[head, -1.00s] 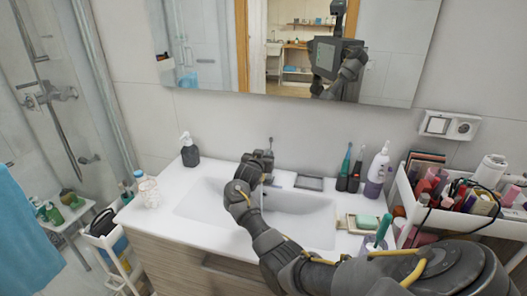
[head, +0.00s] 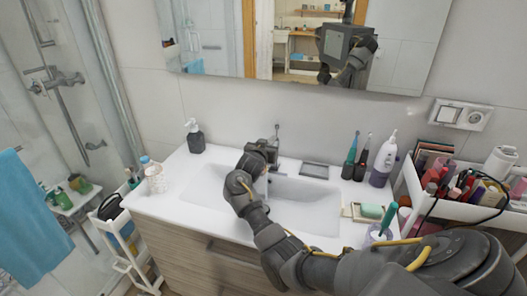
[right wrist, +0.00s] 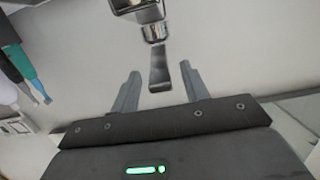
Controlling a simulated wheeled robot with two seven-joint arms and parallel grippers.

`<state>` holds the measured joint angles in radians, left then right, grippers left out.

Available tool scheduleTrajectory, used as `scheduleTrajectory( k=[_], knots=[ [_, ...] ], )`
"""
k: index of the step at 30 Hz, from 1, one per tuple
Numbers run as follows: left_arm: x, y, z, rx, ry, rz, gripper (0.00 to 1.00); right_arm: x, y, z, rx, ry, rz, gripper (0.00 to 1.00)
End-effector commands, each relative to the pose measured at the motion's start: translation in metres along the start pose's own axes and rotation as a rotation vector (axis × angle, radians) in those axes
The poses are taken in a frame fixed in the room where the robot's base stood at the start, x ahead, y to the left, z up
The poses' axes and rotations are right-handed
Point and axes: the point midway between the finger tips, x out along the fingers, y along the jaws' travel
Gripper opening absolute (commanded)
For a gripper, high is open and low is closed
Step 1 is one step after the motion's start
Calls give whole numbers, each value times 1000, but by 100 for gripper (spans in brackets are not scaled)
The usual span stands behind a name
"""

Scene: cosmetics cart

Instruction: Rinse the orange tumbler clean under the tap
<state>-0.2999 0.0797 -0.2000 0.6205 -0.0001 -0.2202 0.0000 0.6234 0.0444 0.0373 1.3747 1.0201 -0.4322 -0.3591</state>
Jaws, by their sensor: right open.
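I see no orange tumbler in either view. The metal tap (right wrist: 153,28) shows at the top of the right wrist view, with its round nozzle facing my jaws. In the head view my gripper hides most of the tap. My right gripper (head: 268,146) is open at the tap, over the back of the white sink basin (head: 303,208). In the right wrist view its fingers (right wrist: 158,76) stand apart, with a dark metal bar (right wrist: 158,68) between them in the picture. I cannot tell whether they touch it. My left gripper is not in view.
A dark soap bottle (head: 196,140) and a white patterned jar (head: 157,180) stand left of the basin. Toothbrushes, a white-purple bottle (head: 383,160) and a green soap bar (head: 372,211) are on the right. A crowded white cart (head: 415,190) stands at far right.

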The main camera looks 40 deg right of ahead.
Motion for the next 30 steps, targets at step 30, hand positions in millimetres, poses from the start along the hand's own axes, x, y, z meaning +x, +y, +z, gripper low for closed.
scheduleTrajectory(
  k=[30],
  knots=[
    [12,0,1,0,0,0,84,-78,0,0,-1,-1,0,45]
  ],
)
